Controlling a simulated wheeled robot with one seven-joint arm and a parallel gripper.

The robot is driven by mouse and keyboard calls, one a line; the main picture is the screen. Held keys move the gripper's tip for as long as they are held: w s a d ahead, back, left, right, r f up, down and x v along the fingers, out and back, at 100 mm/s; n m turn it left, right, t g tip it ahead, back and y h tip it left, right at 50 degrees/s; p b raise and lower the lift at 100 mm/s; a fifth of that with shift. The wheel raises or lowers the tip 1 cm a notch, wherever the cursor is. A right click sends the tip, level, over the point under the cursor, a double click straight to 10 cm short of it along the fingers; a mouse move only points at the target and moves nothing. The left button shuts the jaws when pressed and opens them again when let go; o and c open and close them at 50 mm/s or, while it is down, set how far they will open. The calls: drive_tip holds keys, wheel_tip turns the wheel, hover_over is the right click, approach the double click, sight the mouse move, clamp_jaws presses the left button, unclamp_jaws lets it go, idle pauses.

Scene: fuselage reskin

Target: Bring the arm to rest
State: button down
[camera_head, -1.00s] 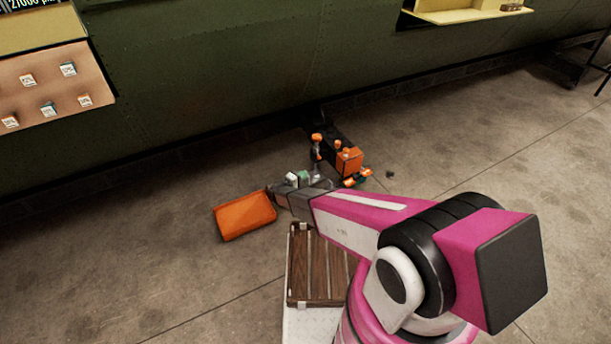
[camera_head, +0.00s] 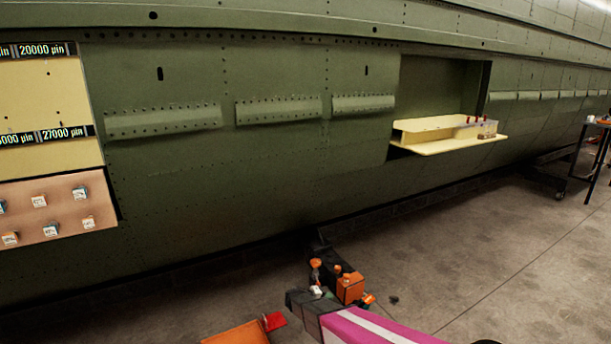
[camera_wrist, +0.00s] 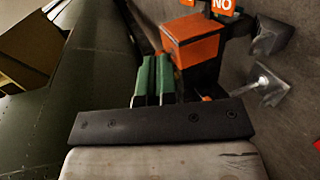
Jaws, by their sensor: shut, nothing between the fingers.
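My arm's pink and white link (camera_head: 365,328) enters from the bottom edge of the head view, with the dark wrist part at its left end. My gripper (camera_wrist: 155,80) shows in the wrist view as two green-padded fingers close together, shut and empty. In the head view my wrist is low over the floor, and the fingers are too small and partly hidden to make out clearly. In the wrist view the fingers appear just in front of an orange block (camera_wrist: 194,40) on a dark stand. I cannot tell the gap between them.
The orange block (camera_head: 350,288) and small orange-topped items stand near the green fuselage wall (camera_head: 250,180). An orange bin (camera_head: 238,334) is at the bottom edge. A pale shelf (camera_head: 450,145) sticks out of an opening. Floor (camera_head: 500,260) at right is mostly clear.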

drive_tip(key=s+d+r+m+g+y, duration=0.1)
drive_tip(key=s+d+r+g+y, duration=0.1)
drive_tip(key=s+r, duration=0.5)
drive_tip(key=s+d+r+m+g+y, duration=0.1)
drive_tip(key=s+d+r+m+y, duration=0.1)
drive_tip(key=s+d+r+y, duration=0.2)
drive_tip(key=s+d+r+m+g+y, duration=0.2)
drive_tip(key=s+r+y, duration=0.4)
drive_tip(key=s+r, duration=0.6)
drive_tip(key=shift+d+r+g+y, duration=0.3)
drive_tip(key=shift+d+y, duration=0.1)
drive_tip(key=shift+d, duration=0.2)
